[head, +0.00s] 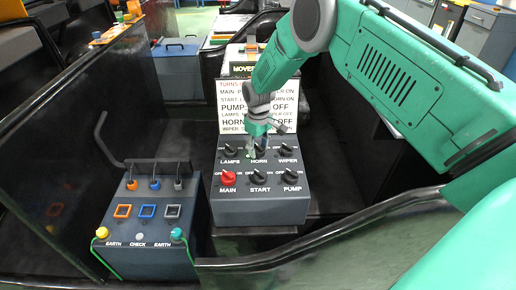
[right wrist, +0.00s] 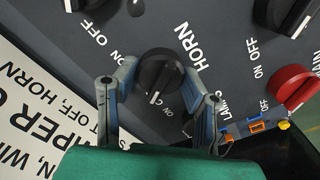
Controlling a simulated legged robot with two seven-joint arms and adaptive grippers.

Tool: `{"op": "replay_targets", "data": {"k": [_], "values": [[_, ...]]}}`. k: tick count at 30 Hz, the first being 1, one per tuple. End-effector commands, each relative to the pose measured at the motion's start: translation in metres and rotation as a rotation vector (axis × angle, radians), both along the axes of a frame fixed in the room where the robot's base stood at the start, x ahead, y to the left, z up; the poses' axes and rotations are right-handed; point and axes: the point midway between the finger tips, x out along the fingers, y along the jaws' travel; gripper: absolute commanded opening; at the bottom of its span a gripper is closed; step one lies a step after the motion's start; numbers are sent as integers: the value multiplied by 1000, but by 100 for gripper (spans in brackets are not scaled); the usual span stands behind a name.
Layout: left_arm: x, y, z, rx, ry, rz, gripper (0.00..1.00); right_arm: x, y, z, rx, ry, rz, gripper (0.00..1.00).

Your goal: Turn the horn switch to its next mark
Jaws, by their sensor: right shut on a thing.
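The horn switch (right wrist: 158,72) is a round black knob with a white pointer line, beside the HORN lettering on the grey control box (head: 262,211). In the right wrist view its pointer is toward the bottom of the picture, close to a small mark lettering. My right gripper (head: 257,145) comes down from above onto the horn switch and hides much of it in the head view. In the right wrist view its blue-grey fingers stand on both sides of the knob, shut on it. My left gripper is not in view.
Close around are the lamps knob (head: 230,150), wiper knob (head: 288,150), start knob (head: 259,177), pump knob (head: 291,175) and red main knob (head: 228,178). A lettered card (head: 232,98) stands behind. An earth-check box (head: 148,238) stands left; a black rail (head: 330,238) runs in front.

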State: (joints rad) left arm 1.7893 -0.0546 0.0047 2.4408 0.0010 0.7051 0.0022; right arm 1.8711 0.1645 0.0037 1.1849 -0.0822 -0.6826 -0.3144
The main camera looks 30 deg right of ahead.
Motion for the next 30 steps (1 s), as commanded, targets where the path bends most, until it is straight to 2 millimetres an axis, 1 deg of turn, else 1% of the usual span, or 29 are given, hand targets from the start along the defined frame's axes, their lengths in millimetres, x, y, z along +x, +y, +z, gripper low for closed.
{"op": "replay_targets", "data": {"k": [1,6,12,29,30], "values": [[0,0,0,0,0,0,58,6,-1,4,-2,-17,33,9],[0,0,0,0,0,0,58,6,-1,4,-3,-17,128,9],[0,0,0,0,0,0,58,6,-1,4,-3,-17,195,9],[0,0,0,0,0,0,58,6,0,4,-4,-16,225,9],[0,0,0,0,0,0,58,6,0,4,-4,-16,225,44]]}}
